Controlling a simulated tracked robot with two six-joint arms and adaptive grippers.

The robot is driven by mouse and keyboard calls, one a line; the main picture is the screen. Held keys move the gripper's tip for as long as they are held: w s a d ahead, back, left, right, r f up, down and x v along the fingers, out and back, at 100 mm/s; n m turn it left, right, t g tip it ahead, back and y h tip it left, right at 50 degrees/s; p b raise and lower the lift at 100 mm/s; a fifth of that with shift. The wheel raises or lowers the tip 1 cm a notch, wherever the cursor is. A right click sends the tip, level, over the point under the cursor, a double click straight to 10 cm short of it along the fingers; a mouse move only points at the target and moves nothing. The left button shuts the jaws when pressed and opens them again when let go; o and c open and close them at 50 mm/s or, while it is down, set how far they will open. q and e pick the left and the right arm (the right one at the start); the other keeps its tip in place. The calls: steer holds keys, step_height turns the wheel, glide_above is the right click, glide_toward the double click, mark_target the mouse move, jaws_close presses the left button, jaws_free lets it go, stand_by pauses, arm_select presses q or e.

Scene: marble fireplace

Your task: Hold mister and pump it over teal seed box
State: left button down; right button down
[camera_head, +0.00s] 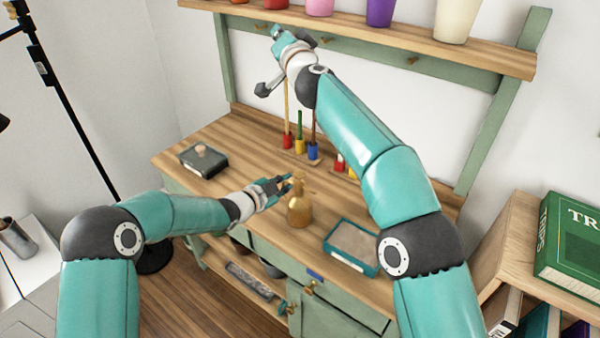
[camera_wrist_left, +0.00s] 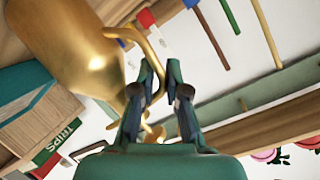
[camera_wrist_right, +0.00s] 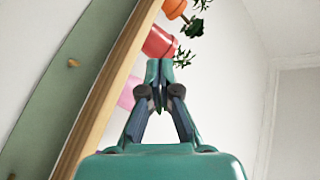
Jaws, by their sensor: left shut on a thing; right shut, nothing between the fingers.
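The mister (camera_head: 299,209) is a brass-coloured bottle standing upright over the wooden worktop, left of the teal seed box. I cannot tell whether its base touches the wood. In the left wrist view its body (camera_wrist_left: 75,50) fills the upper left, with a curved brass handle near the fingers. My left gripper (camera_head: 284,186) is shut on the mister near its top, from the left. The teal seed box (camera_head: 352,246) has a teal rim and grey-brown filling, and lies near the worktop's front edge. My right gripper (camera_wrist_right: 160,75) is shut and empty, raised high by the upper shelf.
A dark tray with a wooden knob (camera_head: 203,160) lies at the worktop's left. Coloured-ended tools (camera_head: 300,145) stand at the back, partly behind my right arm. The upper shelf (camera_head: 400,35) carries several pots. A green book (camera_head: 570,245) stands at the right.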

steer(key=s+a+f+n+g+y, duration=0.3)
steer(key=a+n+y, duration=0.15)
steer(key=n, duration=0.45)
steer(key=n+g+h, duration=0.5)
steer(key=n+g, duration=0.3)
steer(key=n, duration=0.4)
glide_above(301, 174)
step_height(301, 174, down, 14)
steer(key=shift+f, duration=0.15)
steer(key=shift+f, duration=4.4)
steer(key=shift+f, duration=0.1)
steer(key=shift+f, duration=0.3)
